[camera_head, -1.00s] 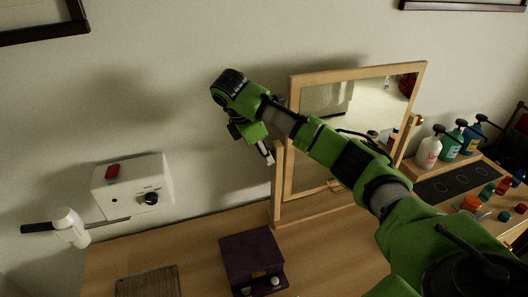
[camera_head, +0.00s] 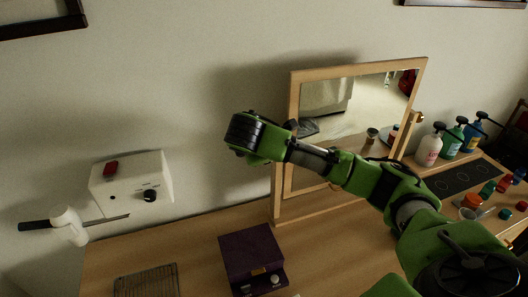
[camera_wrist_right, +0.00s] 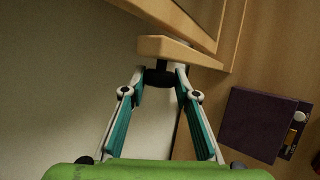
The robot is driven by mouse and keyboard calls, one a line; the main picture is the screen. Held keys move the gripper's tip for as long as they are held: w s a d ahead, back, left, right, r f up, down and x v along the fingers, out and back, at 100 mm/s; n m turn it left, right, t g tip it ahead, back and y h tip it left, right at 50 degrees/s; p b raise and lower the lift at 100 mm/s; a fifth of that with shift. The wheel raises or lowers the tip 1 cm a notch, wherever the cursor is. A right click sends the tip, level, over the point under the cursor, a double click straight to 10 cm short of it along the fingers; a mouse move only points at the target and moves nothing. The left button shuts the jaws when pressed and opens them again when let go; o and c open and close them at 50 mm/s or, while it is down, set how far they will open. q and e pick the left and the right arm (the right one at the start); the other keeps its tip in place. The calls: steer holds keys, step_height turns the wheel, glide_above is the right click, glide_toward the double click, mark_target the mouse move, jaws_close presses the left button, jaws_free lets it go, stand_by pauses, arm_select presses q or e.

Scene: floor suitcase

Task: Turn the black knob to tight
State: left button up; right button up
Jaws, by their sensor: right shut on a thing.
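In the right wrist view a black knob (camera_wrist_right: 159,76) sits on the side of a wooden post (camera_wrist_right: 180,50) of the mirror stand. My right gripper (camera_wrist_right: 161,84) has its two fingertips on either side of this knob, shut on it. In the head view my right wrist hides that knob and the fingers, left of the framed mirror (camera_head: 352,98). Another black knob (camera_head: 150,195) is on the front of a white box (camera_head: 120,180) at the left, well apart from my gripper. I cannot read any tight marking. My left gripper is not in view.
A purple box (camera_head: 248,258) with small knobs stands on the wooden table below my arm; it also shows in the wrist view (camera_wrist_right: 255,120). A wire rack (camera_head: 147,281) lies front left. Pump bottles (camera_head: 428,150) and small coloured items stand right. The table's middle is clear.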

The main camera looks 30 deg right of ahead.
steer(key=t+b, duration=0.1)
steer(key=t+h+b, duration=0.1)
steer(key=t+b, duration=0.1)
steer(key=shift+s+f+m, duration=0.1)
steer(key=shift+f+m, duration=0.25)
steer(key=shift+m, duration=0.05)
steer(key=shift+r+t+h+b, duration=0.15)
steer(key=shift+t+h+b, duration=0.2)
steer(key=shift+b, duration=0.2)
steer(key=o, duration=1.1)
steer(key=v, duration=0.7)
steer(key=shift+s, duration=0.3)
